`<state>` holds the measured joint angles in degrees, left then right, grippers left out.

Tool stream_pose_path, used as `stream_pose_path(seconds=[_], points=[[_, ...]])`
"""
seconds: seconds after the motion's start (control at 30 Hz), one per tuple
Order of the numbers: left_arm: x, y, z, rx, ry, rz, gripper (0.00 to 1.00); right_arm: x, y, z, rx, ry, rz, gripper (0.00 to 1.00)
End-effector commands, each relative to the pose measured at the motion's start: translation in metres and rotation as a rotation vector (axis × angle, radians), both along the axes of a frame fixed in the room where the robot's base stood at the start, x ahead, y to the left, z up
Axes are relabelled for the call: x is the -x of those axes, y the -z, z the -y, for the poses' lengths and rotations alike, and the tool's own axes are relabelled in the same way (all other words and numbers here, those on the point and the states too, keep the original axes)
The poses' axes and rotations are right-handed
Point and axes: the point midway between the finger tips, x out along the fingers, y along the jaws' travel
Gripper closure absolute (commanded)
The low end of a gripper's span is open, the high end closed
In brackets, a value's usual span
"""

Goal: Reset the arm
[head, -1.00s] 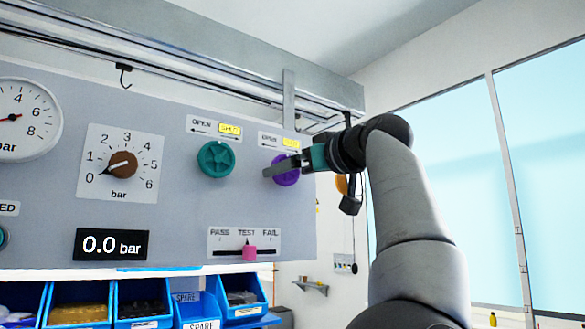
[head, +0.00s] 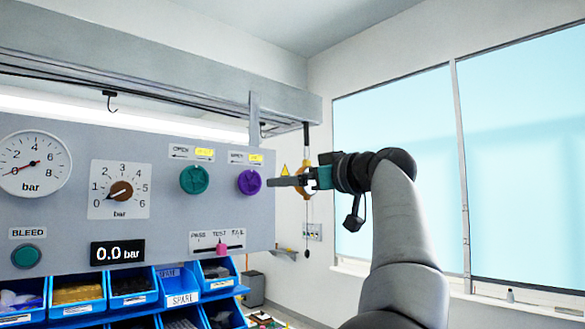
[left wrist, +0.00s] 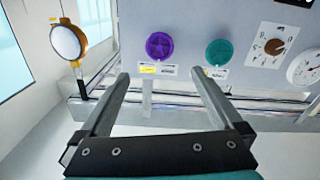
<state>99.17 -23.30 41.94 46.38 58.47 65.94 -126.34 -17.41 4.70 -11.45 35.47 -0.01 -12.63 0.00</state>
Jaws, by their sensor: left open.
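My left gripper (head: 272,182) is open and empty, pointing left just right of the purple knob (head: 249,182) in the head view. In the left wrist view, which is upside down, the gripper (left wrist: 164,76) has its two fingers spread, with the purple knob (left wrist: 160,45) beyond and between the tips, apart from them. The teal knob (head: 194,180) sits left of the purple one, also seen in the left wrist view (left wrist: 219,53). Yellow-marked labels (head: 190,153) sit above both knobs. My right gripper is not in view.
The grey panel (head: 150,235) also carries a gauge (head: 34,163), a brown dial (head: 121,190), a 0.0 bar display (head: 118,251), a pink slider (head: 221,249) at TEST and a green BLEED button (head: 26,256). Blue bins (head: 180,299) stand below. A yellow hanging device (left wrist: 70,41) is beside the panel.

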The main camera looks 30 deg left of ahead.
Motion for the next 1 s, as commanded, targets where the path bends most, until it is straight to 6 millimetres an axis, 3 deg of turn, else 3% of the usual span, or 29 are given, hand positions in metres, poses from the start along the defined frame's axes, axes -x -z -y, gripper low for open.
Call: stream_pose_path(seconds=[0.67,0.77,0.83,1.0], points=[[-0.002,0.003,0.0,-0.003,-0.003,-0.001,0.0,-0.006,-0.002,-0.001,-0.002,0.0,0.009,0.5],[-0.01,0.02,-0.002,-0.032,-0.006,0.0,0.0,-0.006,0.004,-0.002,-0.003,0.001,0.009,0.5],[-0.021,0.043,-0.003,-0.079,-0.004,0.003,0.0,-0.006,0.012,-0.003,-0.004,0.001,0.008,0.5],[-0.059,0.132,-0.002,-0.249,0.053,0.012,0.0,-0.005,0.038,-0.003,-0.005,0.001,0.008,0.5]])
